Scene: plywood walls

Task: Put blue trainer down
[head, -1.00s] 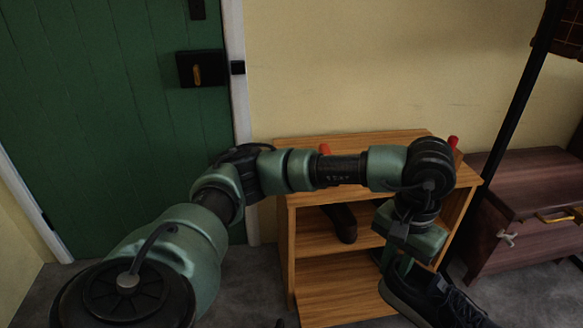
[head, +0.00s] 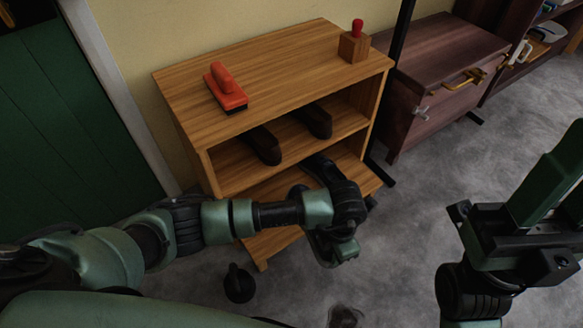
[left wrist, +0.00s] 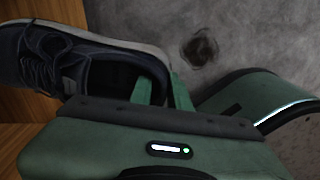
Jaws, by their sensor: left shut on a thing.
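The blue trainer (left wrist: 75,65) is dark navy with a pale sole and laces. In the left wrist view its heel is at my left gripper (left wrist: 165,85), whose green fingers are shut on it. Wood shows beyond and below the shoe at the left, so it is at the shelf unit; whether it touches a board I cannot tell. In the head view my left gripper (head: 330,243) is in front of the wooden shelf unit (head: 270,75), low down, and my wrist hides most of the trainer. My right gripper (head: 515,235) is at the right, its jaw state unclear.
Two dark brown shoes (head: 262,146) stand on the middle shelf. A purple-brown chest (head: 440,60) stands right. A black object (head: 239,284) is on the grey floor.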

